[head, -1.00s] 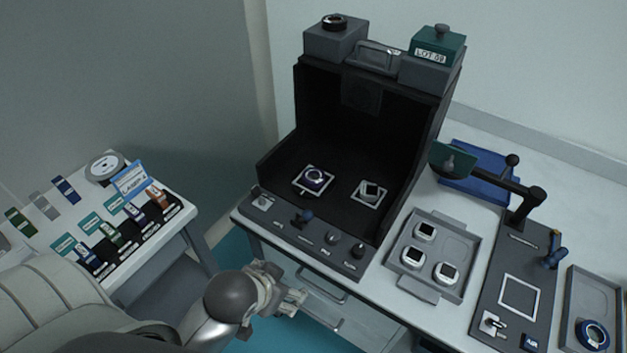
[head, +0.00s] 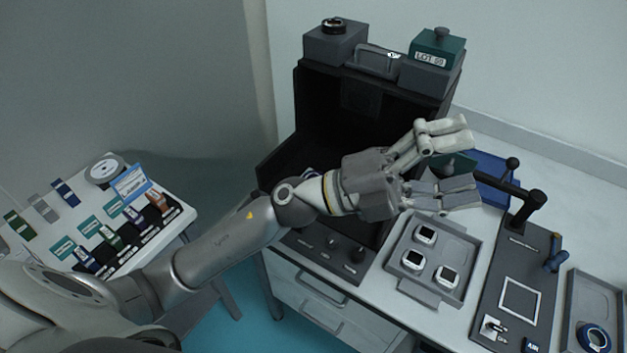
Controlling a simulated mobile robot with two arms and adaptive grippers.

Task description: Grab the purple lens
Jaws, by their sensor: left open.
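My left gripper (head: 469,162) is open and empty, its fingers pointing right, above the bench and in front of the black booth's right side. The purple lens, a dark purple ring with a pale centre, sits in a white square outline on the booth floor. My left arm hides most of it, and only a sliver of that spot (head: 310,171) shows above the forearm. The gripper is well to the right of the lens and apart from it. My right gripper is not in view.
The black booth (head: 325,125) has raised side walls and boxes on top. Right of it are a grey tray (head: 466,255) with several small pale-framed pieces, a black arm fixture (head: 528,200), and another tray with a blue ring (head: 594,338). A side table (head: 185,213) stands left.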

